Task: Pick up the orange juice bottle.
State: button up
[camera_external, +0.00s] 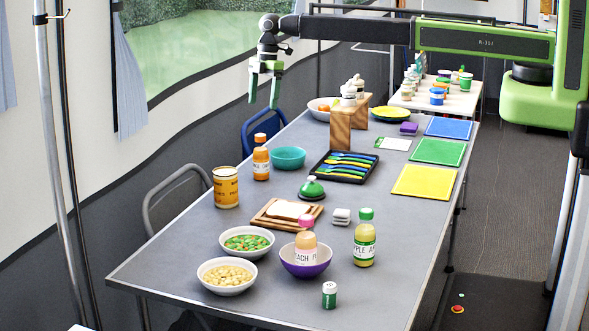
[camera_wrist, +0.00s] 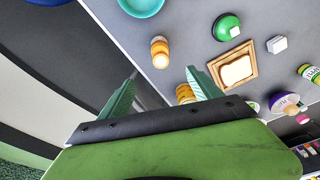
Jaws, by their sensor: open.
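The orange juice bottle (camera_external: 261,163) stands upright on the grey table, near its left edge. It has an orange cap and a pale label. In the wrist view the bottle (camera_wrist: 160,54) appears from above, beyond the fingertips. My gripper (camera_external: 263,100) is open and empty, with its green fingers pointing down, above and apart from the bottle. In the wrist view the gripper (camera_wrist: 162,76) shows both fingers spread, with nothing between them.
A teal bowl (camera_external: 288,158) is just right of the bottle. A green dome-shaped item (camera_external: 311,188) and a bread board (camera_external: 270,221) lie nearby. Chairs (camera_external: 160,196) line the left edge.

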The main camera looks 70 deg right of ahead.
aim_at(260, 135)
jog(key=f+b, duration=0.3)
jog(key=f, duration=0.1)
jog(key=a+f+b, duration=0.1)
jog(key=f+b, duration=0.6)
jog(key=b, duration=0.1)
jog(key=shift+w+a+f, duration=0.3)
jog(key=shift+f, duration=0.1)
jog(key=f+b, duration=0.5)
jog(key=shift+a+f, duration=0.1)
jog(key=shift+a, duration=0.15)
jog(key=shift+r, duration=0.2)
jog(key=shift+c, duration=0.2)
grip_shut()
